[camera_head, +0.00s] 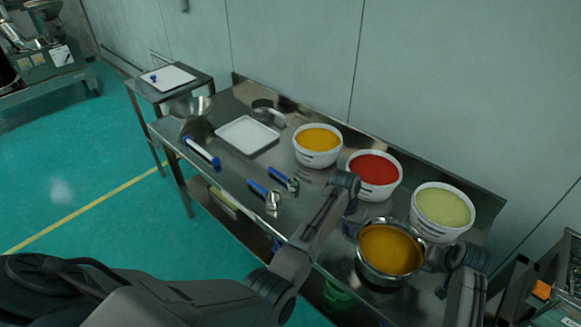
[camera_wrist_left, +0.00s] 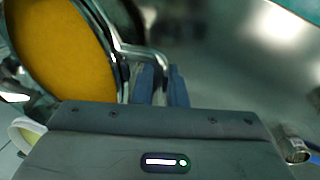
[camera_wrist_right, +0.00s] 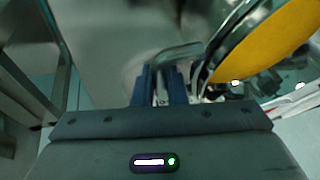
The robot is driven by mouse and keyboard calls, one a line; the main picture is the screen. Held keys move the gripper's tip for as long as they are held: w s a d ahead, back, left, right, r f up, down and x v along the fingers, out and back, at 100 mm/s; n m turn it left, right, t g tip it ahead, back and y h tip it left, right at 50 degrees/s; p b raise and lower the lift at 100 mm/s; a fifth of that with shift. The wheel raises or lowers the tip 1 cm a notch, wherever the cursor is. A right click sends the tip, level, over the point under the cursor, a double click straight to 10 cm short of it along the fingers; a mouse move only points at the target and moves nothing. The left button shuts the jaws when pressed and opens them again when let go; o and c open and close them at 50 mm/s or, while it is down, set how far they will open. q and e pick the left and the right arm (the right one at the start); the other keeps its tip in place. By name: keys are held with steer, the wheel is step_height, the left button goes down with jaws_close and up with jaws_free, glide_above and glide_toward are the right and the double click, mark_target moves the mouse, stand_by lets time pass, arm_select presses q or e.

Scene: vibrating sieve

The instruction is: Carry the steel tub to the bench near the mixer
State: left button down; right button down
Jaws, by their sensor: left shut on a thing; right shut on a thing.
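The steel tub (camera_head: 384,279), full of orange-yellow material, is at the right front of the steel bench in the head view. My left gripper (camera_head: 351,226) is shut on the handle at the tub's left side, and the left wrist view shows its fingers (camera_wrist_left: 161,82) on that handle. My right gripper (camera_head: 442,262) is shut on the opposite handle, with its fingers (camera_wrist_right: 164,84) showing in the right wrist view. The tub looks about level. Whether it rests on the bench or hangs just above it, I cannot tell.
White tubs of orange (camera_head: 317,159), red (camera_head: 374,192) and pale green (camera_head: 441,229) material stand behind the tub. A white tray (camera_head: 247,148), a steel bowl (camera_head: 190,119) and blue-handled tools lie farther left. A machine (camera_head: 45,72) stands far left beyond open green floor.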

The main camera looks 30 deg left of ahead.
arm_select(q)
steer(key=shift+w+f+b, duration=0.1)
steer(key=shift+f+b, duration=0.35)
steer(key=shift+f, duration=0.2)
arm_select(e)
steer(key=shift+w+f, duration=0.15)
steer(key=shift+f, duration=0.45)
arm_select(q)
steer(key=shift+f+b, duration=0.6)
steer(key=shift+b, duration=0.05)
arm_select(e)
steer(key=shift+f, duration=0.55)
arm_select(q)
steer(key=c, duration=1.5)
jaws_free()
steer(key=shift+r, duration=0.15)
arm_select(e)
steer(key=c, duration=1.5)
jaws_free()
arm_select(q)
steer(key=shift+o, duration=0.2)
arm_select(e)
steer(key=shift+o, duration=0.2)
steer(key=shift+r, duration=0.2)
arm_select(q)
step_height(320, 180, up, 12)
steer(key=a, duration=0.2)
steer(key=shift+a, duration=0.2)
arm_select(e)
steer(key=v, duration=1.2)
